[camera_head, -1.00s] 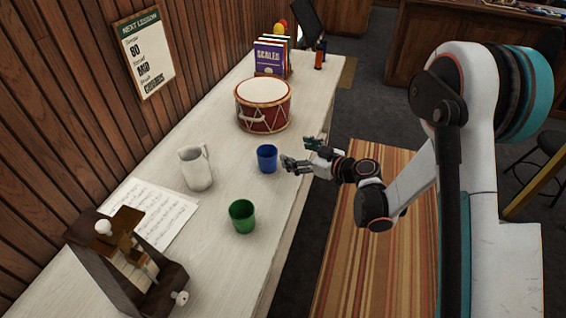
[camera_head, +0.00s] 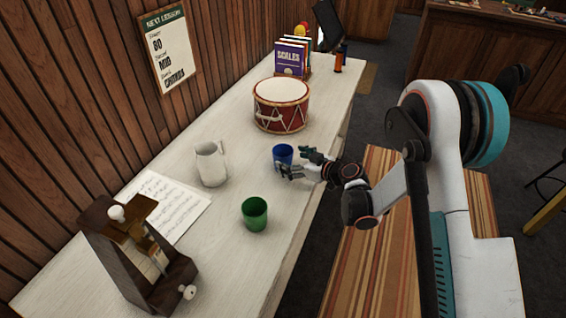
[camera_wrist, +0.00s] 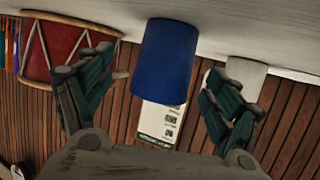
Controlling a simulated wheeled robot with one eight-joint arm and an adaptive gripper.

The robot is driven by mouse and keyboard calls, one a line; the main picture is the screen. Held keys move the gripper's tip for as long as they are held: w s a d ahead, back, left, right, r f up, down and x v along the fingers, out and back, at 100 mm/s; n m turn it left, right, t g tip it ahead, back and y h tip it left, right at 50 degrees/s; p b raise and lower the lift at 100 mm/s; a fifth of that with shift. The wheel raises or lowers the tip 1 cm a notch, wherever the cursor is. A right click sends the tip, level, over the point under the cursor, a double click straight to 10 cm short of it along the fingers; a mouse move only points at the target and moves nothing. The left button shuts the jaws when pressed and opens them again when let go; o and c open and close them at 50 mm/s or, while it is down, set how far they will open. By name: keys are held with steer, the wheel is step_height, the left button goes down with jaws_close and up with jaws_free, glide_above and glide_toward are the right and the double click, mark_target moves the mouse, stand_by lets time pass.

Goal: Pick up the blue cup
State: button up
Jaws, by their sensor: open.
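The blue cup (camera_head: 282,154) stands upright on the pale wooden counter (camera_head: 226,243), in front of the drum. In the head view my gripper (camera_head: 294,162) is at the cup's right side and hides part of it. In the wrist view, which is turned upside down, the blue cup (camera_wrist: 165,62) lies between the two spread fingers of my gripper (camera_wrist: 153,97). A gap shows between the cup and each finger there. My gripper is open and holds nothing.
A green cup (camera_head: 255,214) stands nearer on the counter, a white pitcher (camera_head: 211,164) to the left. A red drum (camera_head: 281,106) stands behind the blue cup. Sheet music (camera_head: 175,208) and a wooden device (camera_head: 140,262) are at the lower left.

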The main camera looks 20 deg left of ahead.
steer(key=x, duration=0.2)
steer(key=b+x, duration=0.1)
steer(key=x, duration=0.1)
steer(key=shift+s+a, duration=0.15)
steer(key=shift+s, duration=0.2)
steer(key=shift+w+a, duration=0.25)
steer(key=shift+a, duration=0.05)
steer(key=c, duration=1.2)
steer(key=shift+c, duration=0.2)
